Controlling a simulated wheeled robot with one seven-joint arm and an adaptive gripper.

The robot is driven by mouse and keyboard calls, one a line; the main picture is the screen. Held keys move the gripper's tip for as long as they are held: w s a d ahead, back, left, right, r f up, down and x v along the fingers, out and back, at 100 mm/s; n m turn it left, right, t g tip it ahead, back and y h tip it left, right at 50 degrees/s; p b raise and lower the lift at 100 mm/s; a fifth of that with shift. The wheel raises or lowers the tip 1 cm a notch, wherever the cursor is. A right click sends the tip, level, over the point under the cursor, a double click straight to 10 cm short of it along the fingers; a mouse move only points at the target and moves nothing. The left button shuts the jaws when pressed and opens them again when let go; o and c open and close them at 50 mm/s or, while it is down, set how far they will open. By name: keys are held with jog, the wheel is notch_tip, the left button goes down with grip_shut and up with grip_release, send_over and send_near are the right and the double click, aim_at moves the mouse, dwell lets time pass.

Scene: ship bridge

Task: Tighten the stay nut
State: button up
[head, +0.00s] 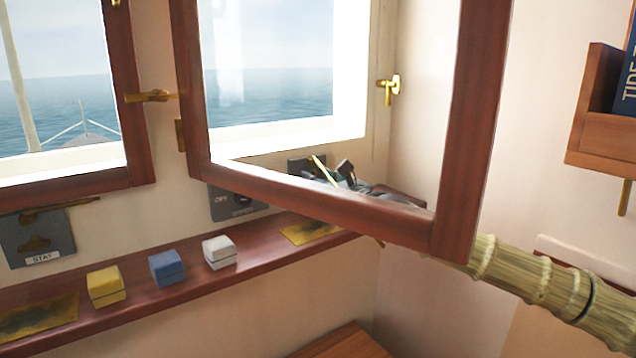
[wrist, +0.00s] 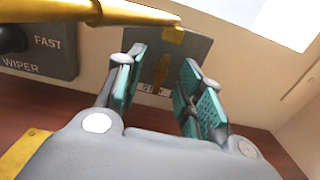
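In the wrist view, a dark grey plate (wrist: 192,45) with a partly hidden label is fixed to the wall. A small dull brass piece (wrist: 162,70), perhaps the stay nut, shows on it between my fingers. The brass stay bar (wrist: 110,12) crosses above, its end near the plate's top. My gripper (wrist: 164,60) is open, with teal pads on both sides of the brass piece; I cannot tell whether they touch it. In the head view my gripper (head: 345,178) is small and partly hidden behind the open window frame (head: 300,195), beside the plate (head: 300,166).
The open window's wooden frame stands between the head camera and my gripper. Below it a wooden shelf (head: 137,288) holds yellow (head: 105,286), blue (head: 167,267) and white (head: 219,252) boxes. A wiper switch (wrist: 30,45) is left of my gripper. Another stay plate (head: 38,238) is far left.

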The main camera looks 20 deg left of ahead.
jog(key=v, duration=1.1)
jog(key=shift+s+d, duration=0.25)
jog(key=shift+d, duration=0.05)
jog(key=shift+w+r, duration=0.1)
